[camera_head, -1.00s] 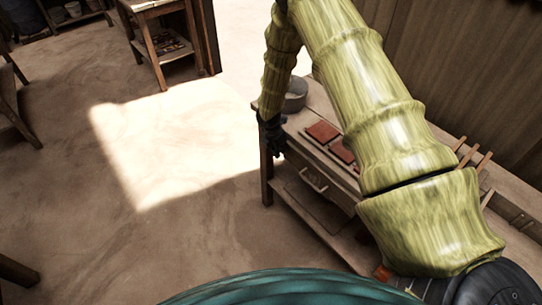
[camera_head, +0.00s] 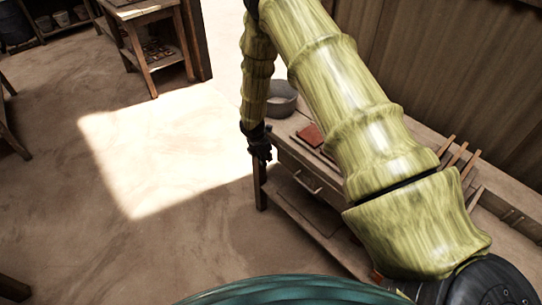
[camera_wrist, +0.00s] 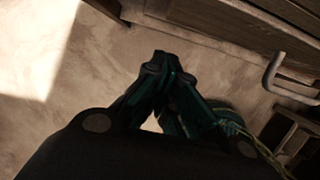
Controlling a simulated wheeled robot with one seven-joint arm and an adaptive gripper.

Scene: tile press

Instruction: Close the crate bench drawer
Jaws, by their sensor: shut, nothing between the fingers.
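The wooden bench (camera_head: 330,232) stands at centre right in the head view, partly behind my arm. A drawer (camera_head: 291,172) with a metal bar handle (camera_head: 307,183) is in its front, near the left end. I cannot tell how far it is pulled out. The handle also shows at the right of the wrist view (camera_wrist: 276,78). My gripper (camera_head: 262,156) points down in front of the bench's left end, to the left of the handle. In the wrist view its fingertips (camera_wrist: 161,62) are together and empty, apart from the handle.
Reddish tiles (camera_head: 311,136) and a grey bowl (camera_head: 281,98) lie on the bench top. A lower shelf (camera_head: 318,222) runs under it. Another small table (camera_head: 150,50) stands at the back left. The floor (camera_head: 130,240) left of the bench is clear.

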